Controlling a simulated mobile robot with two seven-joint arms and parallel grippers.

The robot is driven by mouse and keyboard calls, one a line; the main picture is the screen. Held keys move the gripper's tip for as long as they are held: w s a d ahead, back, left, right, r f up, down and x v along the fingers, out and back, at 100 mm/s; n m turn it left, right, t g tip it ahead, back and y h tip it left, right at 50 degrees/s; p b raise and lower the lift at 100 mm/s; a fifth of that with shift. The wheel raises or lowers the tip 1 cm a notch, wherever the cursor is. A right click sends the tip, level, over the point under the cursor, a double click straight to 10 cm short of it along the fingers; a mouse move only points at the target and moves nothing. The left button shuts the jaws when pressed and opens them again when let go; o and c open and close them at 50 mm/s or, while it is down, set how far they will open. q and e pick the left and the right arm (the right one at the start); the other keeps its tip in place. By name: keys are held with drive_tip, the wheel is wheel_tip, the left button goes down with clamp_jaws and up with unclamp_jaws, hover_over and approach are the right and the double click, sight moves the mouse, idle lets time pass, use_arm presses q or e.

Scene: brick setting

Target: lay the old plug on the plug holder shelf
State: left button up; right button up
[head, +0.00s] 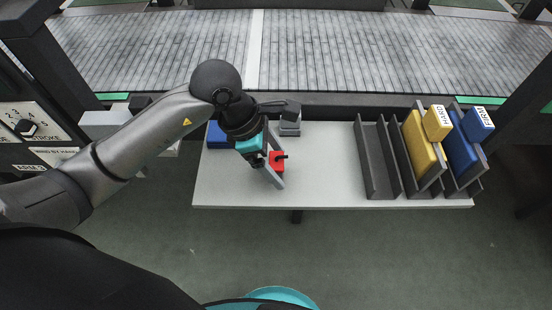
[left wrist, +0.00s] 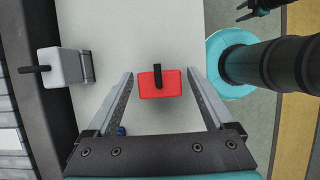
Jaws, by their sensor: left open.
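A red plug (head: 277,160) with a black handle lies on the white shelf (head: 325,185). It also shows in the left wrist view (left wrist: 150,86). My left gripper (head: 272,168) is open, and its fingers (left wrist: 160,76) are on either side of the red plug. A grey plug (head: 291,111) with a black handle stands in a small grey holder (head: 289,129) behind the gripper. The grey plug is at the left of the wrist view (left wrist: 55,67). A dark, pronged shape, perhaps my right gripper (left wrist: 240,11), is cut off at the top right.
A blue object (head: 217,136) is left of my gripper. A conveyor (head: 340,55) runs behind. The shelf's middle is clear.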

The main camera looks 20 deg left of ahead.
use_arm(q)
drive_tip(key=shift+a+r, duration=0.15)
drive_tip(key=shift+r, duration=0.3)
drive_tip(key=p+v, duration=0.1)
drive_tip(key=v, duration=0.4)
drive_tip(key=shift+r, duration=0.2)
drive_tip(key=p, duration=0.1)
approach(275, 160)
drive_tip(key=shift+v, duration=0.75)
use_arm(e)
drive_tip(key=shift+g, duration=0.3)
drive_tip(key=s+a+r, duration=0.2)
drive_tip(key=s, duration=0.1)
drive_tip(key=shift+a+r, duration=0.15)
drive_tip(key=shift+a, duration=0.1)
drive_tip(key=shift+w, duration=0.15)
use_arm(q)
drive_tip(key=shift+s, duration=0.1)
use_arm(e)
drive_tip(key=shift+w+d, duration=0.1)
drive_tip(key=shift+d, duration=0.35)
